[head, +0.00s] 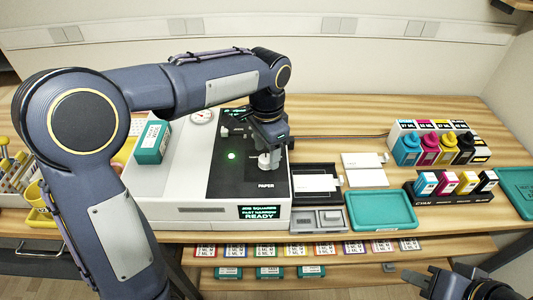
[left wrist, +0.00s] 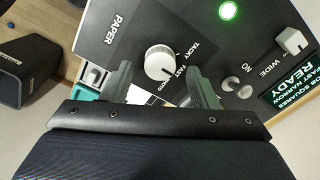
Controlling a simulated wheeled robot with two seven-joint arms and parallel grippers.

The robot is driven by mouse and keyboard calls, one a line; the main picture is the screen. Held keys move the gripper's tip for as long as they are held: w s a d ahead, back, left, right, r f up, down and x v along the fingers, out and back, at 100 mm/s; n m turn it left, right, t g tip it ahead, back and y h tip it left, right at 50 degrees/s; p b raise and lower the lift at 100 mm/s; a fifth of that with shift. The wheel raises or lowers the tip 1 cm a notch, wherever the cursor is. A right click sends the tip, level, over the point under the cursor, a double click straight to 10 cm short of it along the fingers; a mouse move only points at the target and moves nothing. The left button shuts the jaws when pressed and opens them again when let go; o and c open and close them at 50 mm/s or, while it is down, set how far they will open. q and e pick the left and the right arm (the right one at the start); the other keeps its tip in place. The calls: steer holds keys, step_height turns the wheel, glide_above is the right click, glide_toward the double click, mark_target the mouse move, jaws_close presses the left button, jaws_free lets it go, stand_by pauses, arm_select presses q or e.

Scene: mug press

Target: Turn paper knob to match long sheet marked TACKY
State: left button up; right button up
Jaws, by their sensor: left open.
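The white paper knob (left wrist: 160,62) stands on the black panel of the press, beside the word PAPER. TACKY, FAST and a third, unclear word are printed around it; a small mark on the knob seems to face the FAST side. My left gripper (head: 268,158) is over the knob in the head view. In the left wrist view its fingers (left wrist: 158,72) are apart, one on each side of the knob; contact cannot be told. The press display (head: 261,213) reads SQUARES, FAST NARROW, READY. No sheet marked TACKY is readable. My right gripper (head: 432,280) is at the lower right, away from the press.
A green light (left wrist: 229,10) is lit on the panel, near a WIDE selector (left wrist: 291,41). A teal box (head: 153,142) sits on the press's left. Right of it are a teal tray (head: 381,224), ink bottles (head: 430,150) and cartridges (head: 455,183). Labelled packs line the shelf below.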

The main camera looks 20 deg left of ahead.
arm_select(q)
steer(key=shift+f, duration=0.8)
steer(key=c, duration=1)
steer(key=shift+r+n, duration=0.1)
steer(key=shift+n, duration=0.3)
steer(key=n+p, duration=0.1)
steer(key=n, duration=0.2)
steer(key=shift+n, duration=0.4)
steer(key=n+p, duration=0.1)
steer(key=n, duration=0.4)
steer(key=shift+a+p, duration=0.1)
steer(key=shift+p, duration=0.2)
steer(key=shift+n, duration=0.3)
